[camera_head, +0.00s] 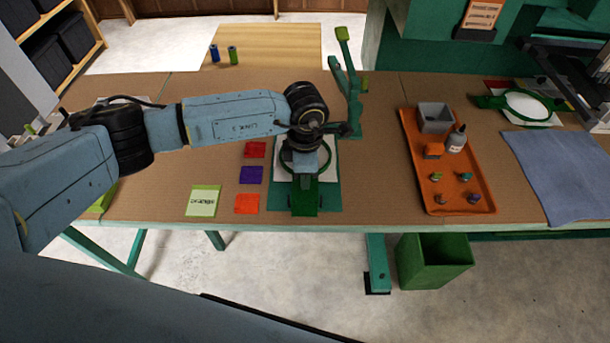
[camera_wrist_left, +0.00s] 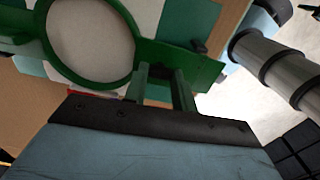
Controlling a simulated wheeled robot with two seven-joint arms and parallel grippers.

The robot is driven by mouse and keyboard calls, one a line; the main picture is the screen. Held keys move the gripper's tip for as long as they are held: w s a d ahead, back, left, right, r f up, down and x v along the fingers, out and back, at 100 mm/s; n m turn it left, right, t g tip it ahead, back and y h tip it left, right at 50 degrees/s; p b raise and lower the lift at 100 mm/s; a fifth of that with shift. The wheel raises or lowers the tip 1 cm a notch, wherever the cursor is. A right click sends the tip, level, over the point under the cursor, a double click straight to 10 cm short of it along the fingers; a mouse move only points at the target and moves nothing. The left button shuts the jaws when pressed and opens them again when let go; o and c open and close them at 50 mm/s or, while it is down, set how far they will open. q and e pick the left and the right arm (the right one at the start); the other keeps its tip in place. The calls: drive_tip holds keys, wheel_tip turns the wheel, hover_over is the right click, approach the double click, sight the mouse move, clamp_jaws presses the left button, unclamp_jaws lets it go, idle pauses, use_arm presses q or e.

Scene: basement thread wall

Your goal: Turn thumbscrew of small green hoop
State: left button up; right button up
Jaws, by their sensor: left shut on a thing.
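The small green hoop (camera_head: 329,158) lies over white cloth near the table's front middle, partly covered by my left wrist. In the left wrist view the hoop (camera_wrist_left: 128,72) surrounds a round white area, and a green bar runs right from its rim. My left gripper (camera_wrist_left: 163,72) reaches this bar beside the rim with its two fingers a little apart. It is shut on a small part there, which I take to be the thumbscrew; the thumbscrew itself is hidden. In the head view my wrist hides the fingertips. My right gripper is not in view.
A green stand (camera_head: 354,95) rises just behind the hoop. Coloured squares (camera_head: 251,174) lie to its left. An orange tray (camera_head: 423,178) with several small items is to the right, then a blue cloth (camera_head: 553,170). A green bin (camera_head: 430,265) stands below the table edge.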

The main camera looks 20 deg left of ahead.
use_arm(q)
drive_tip(key=shift+m, duration=0.3)
drive_tip(key=o, duration=1)
wheel_tip(320, 180, up, 14)
drive_tip(key=shift+f, duration=0.25)
drive_tip(key=shift+d, duration=0.1)
